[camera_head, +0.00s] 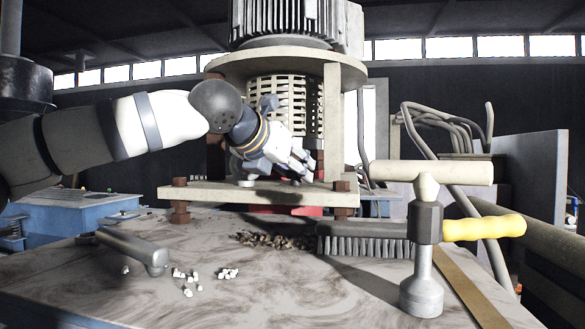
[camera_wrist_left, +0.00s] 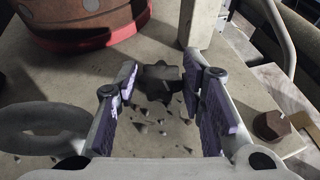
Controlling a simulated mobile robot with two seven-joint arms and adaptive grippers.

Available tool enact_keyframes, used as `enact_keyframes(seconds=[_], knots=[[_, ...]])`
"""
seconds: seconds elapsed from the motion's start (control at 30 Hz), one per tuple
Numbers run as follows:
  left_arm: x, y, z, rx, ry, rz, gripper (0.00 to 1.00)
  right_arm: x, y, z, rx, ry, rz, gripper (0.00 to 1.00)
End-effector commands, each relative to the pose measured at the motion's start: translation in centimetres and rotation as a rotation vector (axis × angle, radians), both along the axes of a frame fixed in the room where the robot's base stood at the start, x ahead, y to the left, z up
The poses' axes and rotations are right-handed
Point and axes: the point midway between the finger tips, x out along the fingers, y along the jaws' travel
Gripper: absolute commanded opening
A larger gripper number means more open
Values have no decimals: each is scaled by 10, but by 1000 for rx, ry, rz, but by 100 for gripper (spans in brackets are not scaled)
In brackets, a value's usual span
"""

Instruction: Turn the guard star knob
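The guard star knob is a small dark lobed knob (camera_wrist_left: 160,80) seen from above in the left wrist view, on the pale plate. In the head view it is a small dark shape (camera_head: 295,182) on the plate beneath the fingertips. My left gripper (camera_head: 301,168) reaches over the plate from the left. In the left wrist view its purple-padded fingers (camera_wrist_left: 162,104) are open, one on each side of the knob, with gaps between. The knob appears ahead of the fingertips, and no contact shows. My right gripper is in neither view.
An upright post (camera_head: 332,125) stands close to the gripper, beside the slotted guard (camera_head: 280,100). A mallet (camera_head: 425,220), brush (camera_head: 362,240) and dark-handled tool (camera_head: 130,246) lie or stand on the table.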

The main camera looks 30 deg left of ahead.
Motion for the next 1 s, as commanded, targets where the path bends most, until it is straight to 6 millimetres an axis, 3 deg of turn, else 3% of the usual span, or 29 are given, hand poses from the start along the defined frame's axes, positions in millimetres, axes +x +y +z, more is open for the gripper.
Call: enact_keyframes(seconds=[0.07, 0.57, 1.0], knots=[[0, 0, 0, 0, 0, 0, 54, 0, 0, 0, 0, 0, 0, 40], [-2, 2, 2, -1, -2, 4, 54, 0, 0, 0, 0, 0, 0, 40], [-68, 1, 30, 0, -3, 2, 54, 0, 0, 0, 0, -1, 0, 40]])
